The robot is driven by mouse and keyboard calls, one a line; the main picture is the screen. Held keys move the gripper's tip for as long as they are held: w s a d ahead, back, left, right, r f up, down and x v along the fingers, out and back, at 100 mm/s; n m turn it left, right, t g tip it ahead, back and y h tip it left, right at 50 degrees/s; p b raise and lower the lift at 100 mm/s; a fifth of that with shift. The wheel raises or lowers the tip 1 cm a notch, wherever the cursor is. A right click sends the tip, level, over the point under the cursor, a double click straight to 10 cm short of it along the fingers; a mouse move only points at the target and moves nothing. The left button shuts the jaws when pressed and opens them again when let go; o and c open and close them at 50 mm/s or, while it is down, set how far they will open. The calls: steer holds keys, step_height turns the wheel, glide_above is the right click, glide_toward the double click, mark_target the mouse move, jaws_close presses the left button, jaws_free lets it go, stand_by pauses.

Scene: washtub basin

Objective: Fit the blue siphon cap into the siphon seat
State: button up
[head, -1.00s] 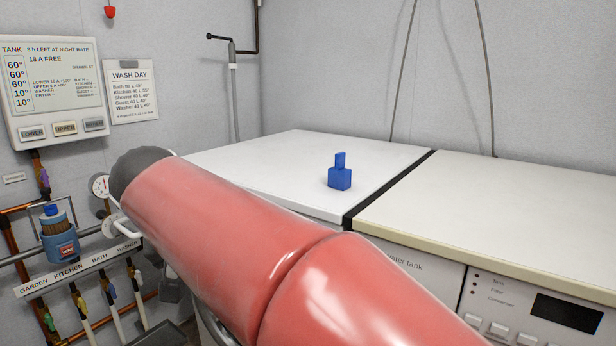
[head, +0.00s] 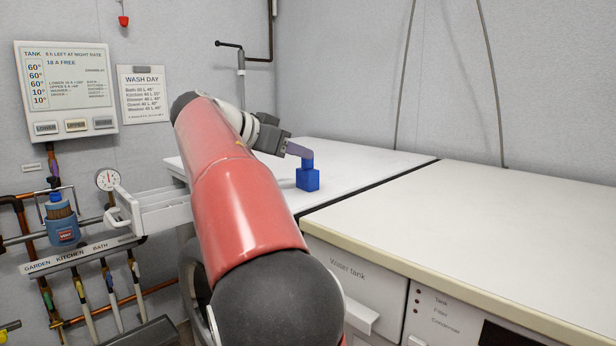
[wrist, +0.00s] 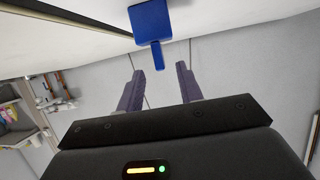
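The blue siphon cap (head: 308,179) stands upright on the white top left of the dark gap, with a square body and a narrow knob on top. My gripper (head: 304,153) reaches it from the left, with its fingers level with the knob. In the wrist view, the fingers of my gripper (wrist: 160,68) are apart, and the knob of the cap (wrist: 152,23) points in between the fingertips. I see no grip on it. I cannot make out the siphon seat in either view.
A white counter (head: 480,220) lies right of the gap, clear on top. A blue vent jar (head: 62,230), pipes and a gauge (head: 108,180) are on the left wall. A white drawer-like part (head: 165,208) sticks out left of my arm.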

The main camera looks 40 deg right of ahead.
steer(key=x, duration=0.2)
steer(key=shift+d+f, duration=0.15)
steer(key=shift+d, duration=0.1)
jaws_close()
stand_by(0.3)
